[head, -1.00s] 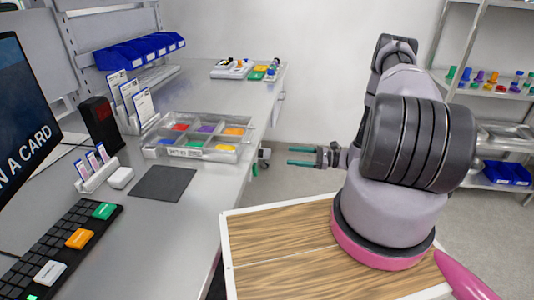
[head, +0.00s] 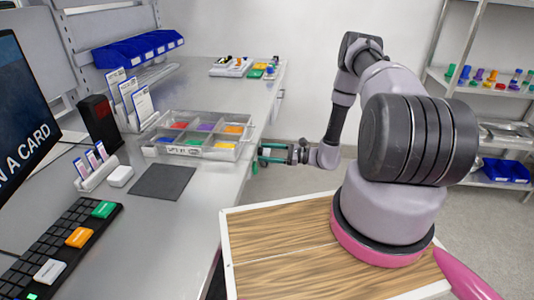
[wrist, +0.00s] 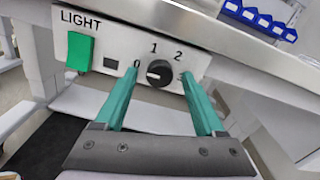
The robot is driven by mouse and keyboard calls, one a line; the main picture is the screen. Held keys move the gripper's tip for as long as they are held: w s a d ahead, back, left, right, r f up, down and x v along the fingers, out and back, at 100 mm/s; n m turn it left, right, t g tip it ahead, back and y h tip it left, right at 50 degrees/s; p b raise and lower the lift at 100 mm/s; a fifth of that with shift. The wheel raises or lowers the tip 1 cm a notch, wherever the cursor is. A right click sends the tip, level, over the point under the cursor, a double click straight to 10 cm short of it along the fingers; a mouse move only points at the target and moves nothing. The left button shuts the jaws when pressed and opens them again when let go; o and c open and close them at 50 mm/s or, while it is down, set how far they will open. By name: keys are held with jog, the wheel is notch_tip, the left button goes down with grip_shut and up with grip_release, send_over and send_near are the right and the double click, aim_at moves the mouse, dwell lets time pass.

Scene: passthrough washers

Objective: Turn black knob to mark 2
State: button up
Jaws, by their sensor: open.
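The black knob (wrist: 160,73) is on a white panel under the counter edge in the wrist view. Its short white line points left, toward the 0 side. Marks 0, 1 and 2 (wrist: 177,55) show around it; another mark at lower right is partly behind a finger. My gripper (wrist: 159,76) is open, its green fingers on either side of the knob in the picture; I cannot tell whether the tips reach it. In the head view my gripper (head: 264,152) is at the counter's right edge, and the knob is hidden.
A green switch (wrist: 80,51) labelled LIGHT is left of the knob on the same panel. A clear tray (head: 186,152) of coloured pieces sits on the counter above. Blue bins (wrist: 262,19) show at upper right.

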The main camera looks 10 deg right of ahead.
grip_shut()
jog(key=m, duration=2.3)
jog(key=shift+s+m, duration=0.1)
jog(key=shift+m, duration=0.2)
dwell(0.5)
